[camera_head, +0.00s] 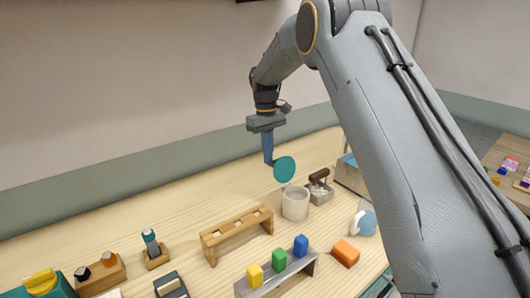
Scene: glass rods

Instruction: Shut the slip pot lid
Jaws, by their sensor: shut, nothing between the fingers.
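The slip pot (295,205) is a pale round pot on the wooden table, right of the middle. Its round teal lid (285,169) stands raised above the pot's far left rim, so the pot is open. My gripper (269,162) points down just left of the lid, with its blue fingers shut and empty. The fingertips are close to the lid's left edge; I cannot tell whether they touch it.
A metal tray (322,196) with a dark-handled tool stands right of the pot. A wooden rack (236,235) stands to its left. In front are a grey stand (303,270) with yellow, green and blue blocks, and an orange block (345,253). The table behind the rack is clear.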

